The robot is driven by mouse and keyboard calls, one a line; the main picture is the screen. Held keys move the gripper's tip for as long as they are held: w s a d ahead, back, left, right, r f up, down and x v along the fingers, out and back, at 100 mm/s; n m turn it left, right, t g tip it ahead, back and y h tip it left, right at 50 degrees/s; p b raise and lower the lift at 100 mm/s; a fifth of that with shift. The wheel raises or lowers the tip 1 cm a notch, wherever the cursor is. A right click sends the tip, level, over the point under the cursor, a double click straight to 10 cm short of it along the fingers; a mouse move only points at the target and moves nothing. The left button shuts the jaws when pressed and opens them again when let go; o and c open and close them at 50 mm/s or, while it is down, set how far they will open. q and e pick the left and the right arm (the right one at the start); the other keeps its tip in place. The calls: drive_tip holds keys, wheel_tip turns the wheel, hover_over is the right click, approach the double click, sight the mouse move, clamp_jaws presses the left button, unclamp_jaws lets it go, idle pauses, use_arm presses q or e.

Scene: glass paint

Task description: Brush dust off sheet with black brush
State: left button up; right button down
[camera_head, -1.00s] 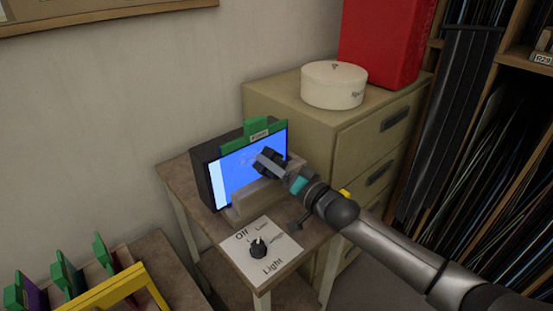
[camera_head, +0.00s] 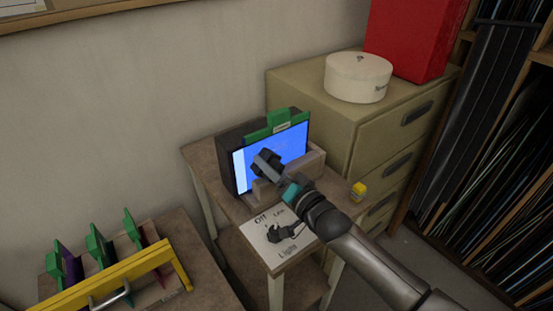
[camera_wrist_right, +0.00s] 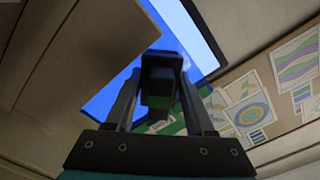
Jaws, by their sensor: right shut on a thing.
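The sheet (camera_head: 292,147) is a blue-lit pane with a pale strip at its left edge and a green holder (camera_head: 279,119) on top. It stands upright against a dark light box (camera_head: 230,148) on the small table. My right gripper (camera_head: 273,168) is in front of the sheet's lower middle, shut on the black brush (camera_head: 264,157). In the right wrist view the dark brush (camera_wrist_right: 160,80) sits between the fingers with the blue sheet (camera_wrist_right: 183,28) behind it. I cannot tell whether the brush touches the sheet, or see dust clearly. My left gripper is not in view.
A wooden ledge (camera_head: 314,162) runs along the sheet's foot. A light dial panel (camera_head: 262,236) lies in front, partly under my arm. A small yellow object (camera_head: 359,190) stands at the table's right. A beige cabinet (camera_head: 310,90) is behind right. A yellow-barred rack (camera_head: 130,268) is lower left.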

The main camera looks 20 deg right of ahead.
sight(284, 144)
drive_tip(key=shift+a+r+p, duration=0.1)
drive_tip(key=shift+r+p, duration=0.55)
drive_tip(key=shift+r, duration=0.05)
use_arm(q)
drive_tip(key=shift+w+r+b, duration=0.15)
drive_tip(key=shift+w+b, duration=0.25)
drive_tip(key=shift+b, duration=0.15)
use_arm(e)
drive_tip(key=shift+w+d+f, duration=0.1)
drive_tip(key=shift+w+d, duration=0.15)
drive_tip(key=shift+d, duration=0.4)
drive_tip(key=shift+w+d+r, duration=0.1)
drive_tip(key=shift+w+d, duration=0.1)
drive_tip(key=shift+d, duration=0.4)
drive_tip(key=shift+w+d+f, duration=0.1)
drive_tip(key=shift+w+d, duration=0.15)
drive_tip(key=shift+d, duration=0.4)
